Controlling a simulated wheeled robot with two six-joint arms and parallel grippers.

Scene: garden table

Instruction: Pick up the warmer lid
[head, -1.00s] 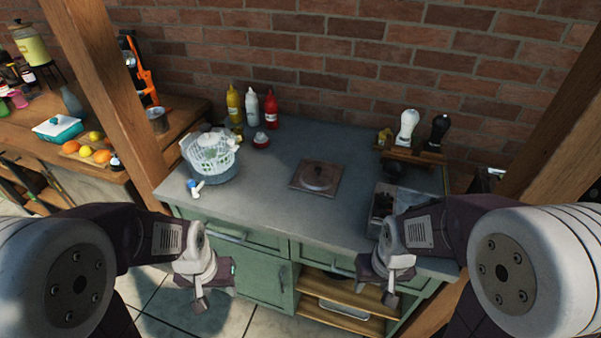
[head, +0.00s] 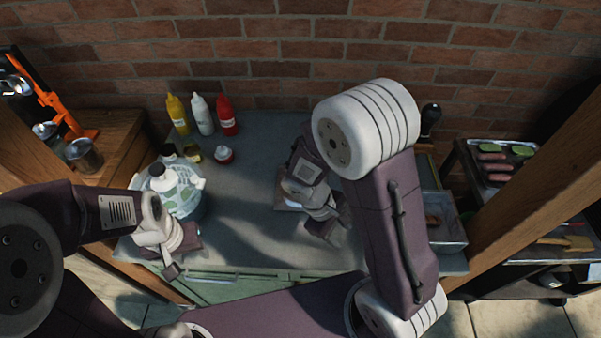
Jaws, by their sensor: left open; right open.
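The warmer stood mid-counter in the earlier view. Now only a small edge of its brown base (head: 282,203) shows beside my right wrist, and the lid is hidden behind my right arm. My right gripper (head: 328,228) is open over the counter, close to the warmer in the picture. I cannot tell whether it touches the lid.
Yellow (head: 177,115), white (head: 201,115) and red (head: 227,117) bottles stand at the back. A metal tray (head: 447,225) is at right, by a wooden post (head: 530,165).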

